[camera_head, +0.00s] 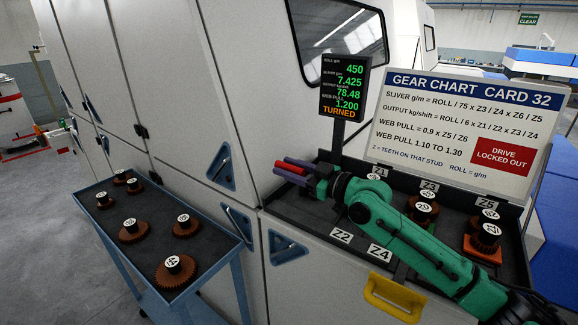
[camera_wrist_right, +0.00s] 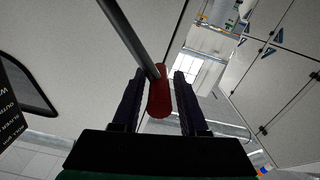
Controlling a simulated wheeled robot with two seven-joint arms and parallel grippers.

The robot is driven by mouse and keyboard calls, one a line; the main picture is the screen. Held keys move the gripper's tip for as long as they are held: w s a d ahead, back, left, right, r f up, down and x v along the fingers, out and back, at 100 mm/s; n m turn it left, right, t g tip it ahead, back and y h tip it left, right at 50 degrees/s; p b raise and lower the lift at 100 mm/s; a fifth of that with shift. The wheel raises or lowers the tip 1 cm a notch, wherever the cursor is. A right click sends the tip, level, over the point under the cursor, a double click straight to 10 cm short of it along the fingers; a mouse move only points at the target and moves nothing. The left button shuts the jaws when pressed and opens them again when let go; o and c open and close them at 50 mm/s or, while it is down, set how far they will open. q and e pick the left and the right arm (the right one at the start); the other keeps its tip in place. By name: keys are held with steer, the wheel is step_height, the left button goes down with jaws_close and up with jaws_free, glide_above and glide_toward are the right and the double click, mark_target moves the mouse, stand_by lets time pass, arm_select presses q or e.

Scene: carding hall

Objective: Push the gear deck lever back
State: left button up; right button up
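The gear deck lever shows as a red handle (camera_head: 289,175) at the left end of the gear deck (camera_head: 318,212). In the right wrist view the red handle (camera_wrist_right: 158,95) sits on a grey rod (camera_wrist_right: 127,35). My right gripper (camera_head: 291,167) is at the lever, its green arm reaching across the deck from the lower right. In the right wrist view its dark fingers stand on both sides of the handle, with a narrow gap at each side, so it is open around it. The lever's foot is hidden in the head view. My left gripper is not in view.
A yellow handle (camera_head: 391,299) is on the deck front. A display (camera_head: 343,90) and gear chart board (camera_head: 465,125) rise behind. A blue trolley (camera_head: 222,252) with several gears stands left.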

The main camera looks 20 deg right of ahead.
jaws_close()
steer(key=shift+f, duration=0.2)
stand_by(1.0)
